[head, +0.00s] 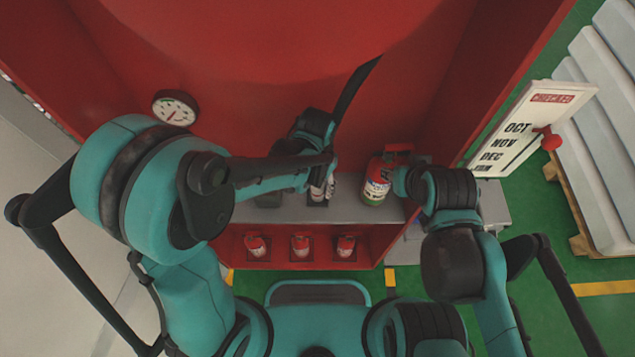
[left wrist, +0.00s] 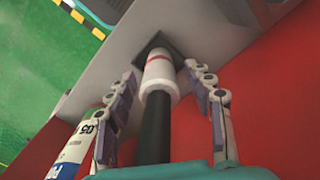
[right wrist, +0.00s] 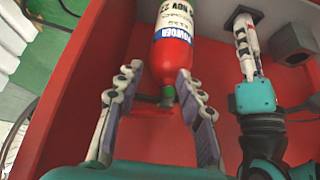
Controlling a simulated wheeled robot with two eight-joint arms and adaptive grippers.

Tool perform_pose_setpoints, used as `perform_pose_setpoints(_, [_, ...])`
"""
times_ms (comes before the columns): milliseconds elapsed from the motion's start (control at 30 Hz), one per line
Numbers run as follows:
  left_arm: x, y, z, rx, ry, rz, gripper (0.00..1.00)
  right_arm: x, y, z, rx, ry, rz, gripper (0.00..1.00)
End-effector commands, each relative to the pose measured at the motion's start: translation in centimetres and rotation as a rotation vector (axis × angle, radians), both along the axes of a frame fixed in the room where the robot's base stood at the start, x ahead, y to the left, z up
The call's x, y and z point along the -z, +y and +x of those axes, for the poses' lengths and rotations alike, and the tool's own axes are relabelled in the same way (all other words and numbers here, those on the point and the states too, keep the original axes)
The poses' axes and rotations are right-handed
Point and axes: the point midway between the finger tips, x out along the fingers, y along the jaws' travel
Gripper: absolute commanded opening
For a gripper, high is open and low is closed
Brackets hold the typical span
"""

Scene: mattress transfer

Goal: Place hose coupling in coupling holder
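The hose coupling (left wrist: 160,75) is white with a red band and sits on the end of a black hose (left wrist: 155,125). Its far end meets the dark square coupling holder (left wrist: 153,44) on the grey shelf; how deep it sits is hidden. My left gripper (left wrist: 162,70) has its fingers spread on both sides of the coupling, with narrow gaps showing. In the head view, my left gripper (head: 326,186) is over the shelf. My right gripper (right wrist: 158,72) is open and empty, its fingers pointing toward the fire extinguisher (right wrist: 172,45), which stands beyond the fingertips.
The red cabinet (head: 240,55) surrounds the grey shelf (head: 340,213). The extinguisher (head: 376,182) stands on the shelf right of my left gripper. Several small extinguishers (head: 300,245) stand below. A gauge (head: 175,108) is on the left, and a calendar sign (head: 515,135) is on the right.

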Motion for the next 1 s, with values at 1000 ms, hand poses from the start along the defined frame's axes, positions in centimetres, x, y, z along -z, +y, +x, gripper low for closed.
perform_pose_setpoints(1000, [-7.8, 0.0, 0.0, 0.000, 0.000, 0.000, 0.52, -2.8, 0.0, 0.0, 0.000, 0.000, 0.000, 0.38])
